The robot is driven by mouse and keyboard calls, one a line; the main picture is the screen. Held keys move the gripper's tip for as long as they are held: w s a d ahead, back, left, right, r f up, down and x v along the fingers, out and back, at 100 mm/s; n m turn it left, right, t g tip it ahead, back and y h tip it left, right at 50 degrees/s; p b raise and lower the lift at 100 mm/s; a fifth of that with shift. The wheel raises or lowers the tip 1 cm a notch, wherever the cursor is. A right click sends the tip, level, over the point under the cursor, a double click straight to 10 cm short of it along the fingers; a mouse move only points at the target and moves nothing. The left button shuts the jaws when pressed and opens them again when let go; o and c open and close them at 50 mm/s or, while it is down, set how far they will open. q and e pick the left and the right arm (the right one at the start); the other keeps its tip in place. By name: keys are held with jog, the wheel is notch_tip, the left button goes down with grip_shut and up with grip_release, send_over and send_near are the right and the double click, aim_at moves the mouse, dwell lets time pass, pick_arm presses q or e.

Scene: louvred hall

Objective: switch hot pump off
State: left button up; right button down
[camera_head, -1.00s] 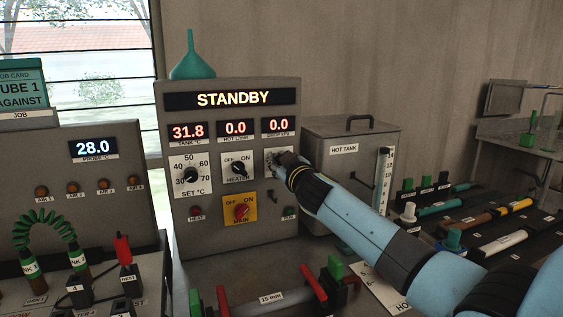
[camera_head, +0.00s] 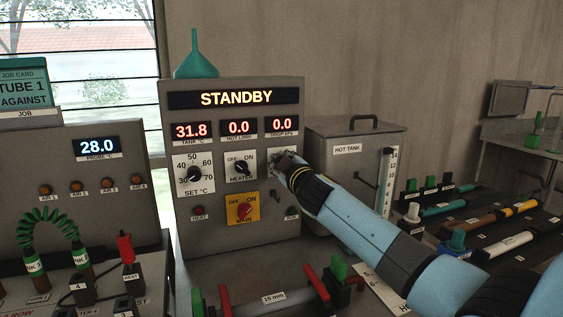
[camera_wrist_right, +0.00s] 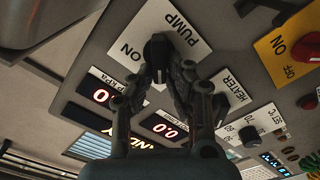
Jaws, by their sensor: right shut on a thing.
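The grey control box (camera_head: 290,92) shows STANDBY on its top display (camera_head: 235,99). My right gripper (camera_head: 277,166) is at the pump switch on the box's right side and mostly covers it in the head view. In the right wrist view, the white PUMP plate (camera_wrist_right: 190,42) carries ON at one end. My right gripper (camera_wrist_right: 160,66) is shut on the black pump knob (camera_wrist_right: 156,46). The knob's exact pointing is hard to tell. My left gripper is in neither view.
The heater knob (camera_head: 241,169) is just left of the gripper. Below is the red main switch (camera_head: 243,211) on a yellow plate. The displays read 31.8, 0.0 and 0.0. The hot tank (camera_head: 340,170) stands to the right, behind my arm.

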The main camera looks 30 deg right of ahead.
jog(key=shift+f, duration=0.1)
jog(key=c, duration=1.3)
grip_release()
jog(key=shift+c, duration=0.2)
jog(key=v, duration=1.2)
